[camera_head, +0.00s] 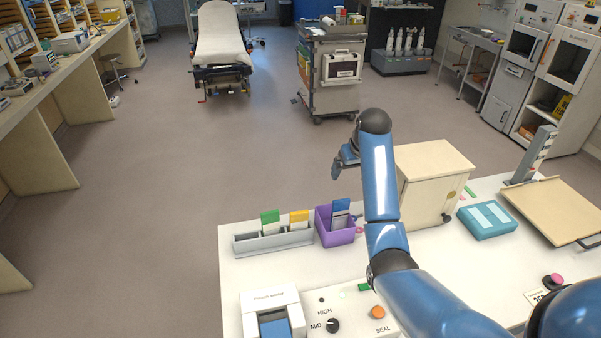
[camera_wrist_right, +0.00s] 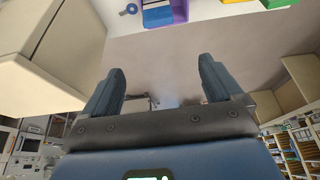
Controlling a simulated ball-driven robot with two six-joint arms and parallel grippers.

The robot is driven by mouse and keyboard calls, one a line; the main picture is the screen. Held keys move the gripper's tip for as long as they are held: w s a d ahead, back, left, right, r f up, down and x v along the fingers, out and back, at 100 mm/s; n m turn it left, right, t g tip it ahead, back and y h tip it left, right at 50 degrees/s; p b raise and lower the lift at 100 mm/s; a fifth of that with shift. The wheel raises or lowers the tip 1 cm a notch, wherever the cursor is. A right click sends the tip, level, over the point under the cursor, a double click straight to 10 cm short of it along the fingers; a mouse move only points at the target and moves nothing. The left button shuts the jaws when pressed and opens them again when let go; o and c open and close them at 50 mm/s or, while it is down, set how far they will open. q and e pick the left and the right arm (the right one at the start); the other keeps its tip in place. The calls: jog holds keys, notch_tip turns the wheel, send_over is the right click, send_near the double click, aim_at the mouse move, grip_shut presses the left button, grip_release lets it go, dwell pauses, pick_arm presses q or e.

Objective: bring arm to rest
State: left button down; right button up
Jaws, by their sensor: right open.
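My right arm, blue with dark joints, reaches in from the lower right of the head view and rises over the white worktop (camera_head: 300,265). My right gripper (camera_head: 346,160) is above and beyond the worktop's far edge, left of a beige cabinet. In the wrist view my right gripper (camera_wrist_right: 158,88) has its two dark blue fingers wide apart, with nothing between them. My left gripper is in neither view.
Near the arm stand the beige cabinet (camera_head: 430,180), a purple bin (camera_head: 336,238) holding cards, and a grey card rack (camera_head: 272,243). A sealer (camera_head: 269,303), teal case (camera_head: 488,219) and tilted tan tray (camera_head: 556,207) also occupy the worktop. Open floor (camera_head: 180,150) lies beyond.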

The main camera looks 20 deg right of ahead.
jog(key=w+d+r+t+h, duration=0.2)
jog(key=w+r+t, duration=0.5)
jog(key=s+a+f+t+b, duration=0.2)
jog(key=s+a+f, duration=0.3)
jog(key=s, duration=1.1)
jog(key=s+a+f+t+y+b, duration=0.1)
jog(key=s+a+f, duration=0.4)
jog(key=s+f, duration=0.6)
jog(key=s+a+f+t+y+b, duration=0.1)
jog(key=s+a+f+t+b, duration=0.2)
jog(key=s+f, duration=0.6)
jog(key=s+a+b, duration=0.2)
jog(key=s, duration=1)
jog(key=shift+s+a+n, duration=0.15)
jog(key=shift+a+n, duration=0.15)
jog(key=shift+a, duration=0.1)
